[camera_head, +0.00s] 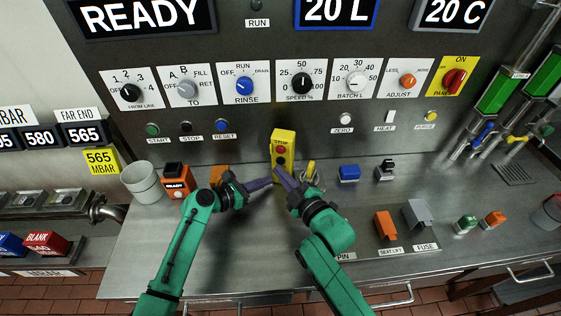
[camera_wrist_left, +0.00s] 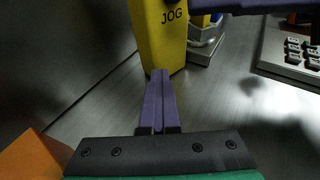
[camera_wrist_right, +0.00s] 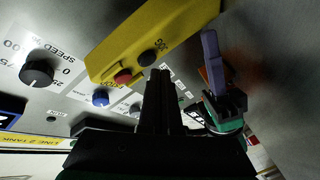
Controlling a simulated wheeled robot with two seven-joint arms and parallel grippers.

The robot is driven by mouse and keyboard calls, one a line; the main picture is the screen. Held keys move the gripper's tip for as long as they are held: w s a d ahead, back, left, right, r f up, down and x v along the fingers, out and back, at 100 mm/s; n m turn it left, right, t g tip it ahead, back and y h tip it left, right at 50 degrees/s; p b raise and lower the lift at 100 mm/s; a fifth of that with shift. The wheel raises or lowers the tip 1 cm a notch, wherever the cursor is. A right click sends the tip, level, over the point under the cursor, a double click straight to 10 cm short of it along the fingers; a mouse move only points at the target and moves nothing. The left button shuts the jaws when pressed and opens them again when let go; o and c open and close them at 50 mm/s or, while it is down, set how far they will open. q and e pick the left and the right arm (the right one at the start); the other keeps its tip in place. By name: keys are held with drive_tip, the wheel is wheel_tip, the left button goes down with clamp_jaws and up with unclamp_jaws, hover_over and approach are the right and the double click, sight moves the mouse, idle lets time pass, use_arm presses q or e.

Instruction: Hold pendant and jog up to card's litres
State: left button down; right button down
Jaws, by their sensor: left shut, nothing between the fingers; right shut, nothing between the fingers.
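The yellow pendant (camera_head: 283,141) stands upright against the foot of the panel in the head view, with a red button above a dark one. Its lower part, marked JOG, shows in the left wrist view (camera_wrist_left: 160,32); both buttons show in the right wrist view (camera_wrist_right: 140,60). My left gripper (camera_head: 268,183) is shut and empty, its tips at the pendant's lower left side. My right gripper (camera_head: 279,173) is shut and empty, its tips in front of the pendant's lower part near the dark button. I cannot tell whether either touches. The display (camera_head: 338,10) reads 20 L.
A grey cup (camera_head: 142,183) and an orange READY box (camera_head: 174,182) stand left of my left gripper. A yellow-handled item (camera_head: 311,170) stands just right of the pendant. A blue block (camera_head: 349,173) is farther right.

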drive_tip(key=shift+w+d, duration=0.1)
drive_tip(key=shift+w, duration=0.2)
drive_tip(key=shift+w+d, duration=0.2)
drive_tip(key=shift+w, duration=0.35)
idle(0.7)
drive_tip(key=shift+s, duration=0.1)
idle(2.4)
drive_tip(key=shift+s+a, duration=0.2)
drive_tip(key=shift+s, duration=0.3)
drive_tip(key=shift+s+a, duration=0.15)
drive_tip(key=shift+s, duration=0.3)
drive_tip(key=shift+s+a, duration=0.25)
drive_tip(key=shift+s, duration=0.55)
drive_tip(key=shift+s+a, duration=0.3)
drive_tip(key=shift+s, duration=0.45)
drive_tip(key=shift+s+a, duration=0.25)
drive_tip(key=shift+s, duration=0.55)
idle(0.7)
